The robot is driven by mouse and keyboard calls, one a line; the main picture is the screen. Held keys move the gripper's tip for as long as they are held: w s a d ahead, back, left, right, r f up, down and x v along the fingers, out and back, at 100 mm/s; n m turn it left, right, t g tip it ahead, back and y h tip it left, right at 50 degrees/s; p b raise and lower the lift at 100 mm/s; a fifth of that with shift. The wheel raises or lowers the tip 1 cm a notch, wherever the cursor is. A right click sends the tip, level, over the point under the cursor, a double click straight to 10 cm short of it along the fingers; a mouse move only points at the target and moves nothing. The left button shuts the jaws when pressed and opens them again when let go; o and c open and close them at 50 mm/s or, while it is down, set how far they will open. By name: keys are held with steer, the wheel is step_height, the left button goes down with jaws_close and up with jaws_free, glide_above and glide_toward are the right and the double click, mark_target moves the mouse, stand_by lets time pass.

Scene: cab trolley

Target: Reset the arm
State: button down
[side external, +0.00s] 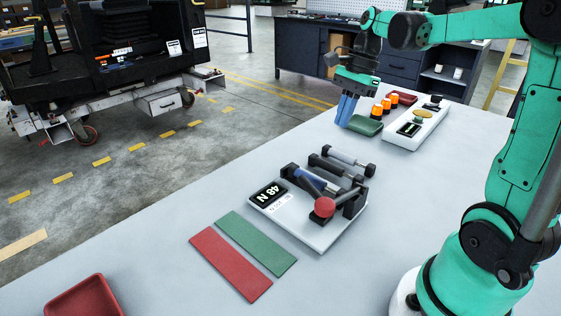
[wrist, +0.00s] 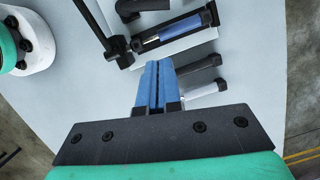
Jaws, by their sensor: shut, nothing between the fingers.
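My gripper (side external: 347,108) has blue fingers and hangs from my green arm over the far part of the white table, beside a green tray (side external: 364,125). In the wrist view my gripper (wrist: 156,62) shows its two blue fingers together with nothing between them. In the wrist view, part of a fixture with a blue cylinder (wrist: 180,30) lies beyond the fingertips.
Orange cylinders (side external: 384,106) and a white panel (side external: 413,131) stand near the gripper. A red tray (side external: 403,97) is behind them. A green strip (side external: 256,243) and a red strip (side external: 230,263) lie in front of the fixture. A red bin (side external: 84,298) sits at front left. The table's left part is mostly clear.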

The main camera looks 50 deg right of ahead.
steer(key=s+a+f+n+t+h, duration=0.1)
steer(key=a+n+t+h, duration=0.15)
steer(key=a+n, duration=0.6)
steer(key=s+a+f+n+t+h, duration=0.15)
steer(key=a+n+t, duration=0.3)
steer(key=n, duration=0.65)
steer(key=s+d+m+g+y, duration=0.25)
steer(key=d+y, duration=0.25)
steer(key=d, duration=1)
steer(key=shift+n+t, duration=0.25)
steer(key=shift+n, duration=0.05)
steer(key=x, duration=0.9)
steer(key=shift+s+a+f, duration=0.1)
steer(key=shift+s, duration=0.15)
steer(key=a, duration=0.1)
steer(key=w+a+f, duration=0.1)
steer(key=a, duration=0.1)
steer(key=shift+w, duration=0.1)
steer(key=shift+w+a+f, duration=0.15)
steer(key=shift+a, duration=0.35)
